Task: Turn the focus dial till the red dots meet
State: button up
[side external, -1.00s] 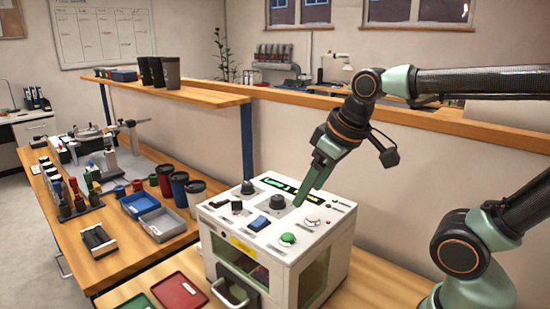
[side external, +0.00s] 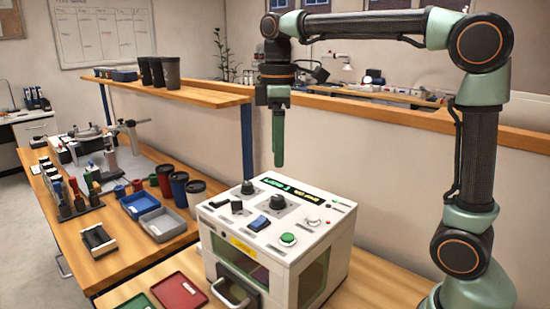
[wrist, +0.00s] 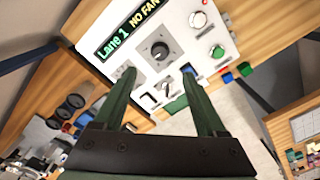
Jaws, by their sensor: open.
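The white laser marker box (side external: 275,250) stands on the bench with its controls on top. A larger black dial (side external: 277,202) sits near the middle of the panel, and a smaller black knob (side external: 247,187) is at its back left. I cannot read which is the focus dial. My gripper (side external: 279,163) points down, empty and open, above the back of the panel. In the wrist view a black dial (wrist: 160,51) shows beyond and between my fingertips, with clear space before it. I cannot make out red dots.
A blue rocker (side external: 259,223) and a green button (side external: 288,239) stand near the dial. A wooden shelf (side external: 205,93) with dark cups is behind left. Red (side external: 180,297) and green trays lie in front. The air above the panel is clear.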

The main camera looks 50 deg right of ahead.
aim_at(277, 197)
notch_tip(277, 197, down, 10)
jog(key=shift+f, duration=0.1)
dwell(0.4)
grip_shut()
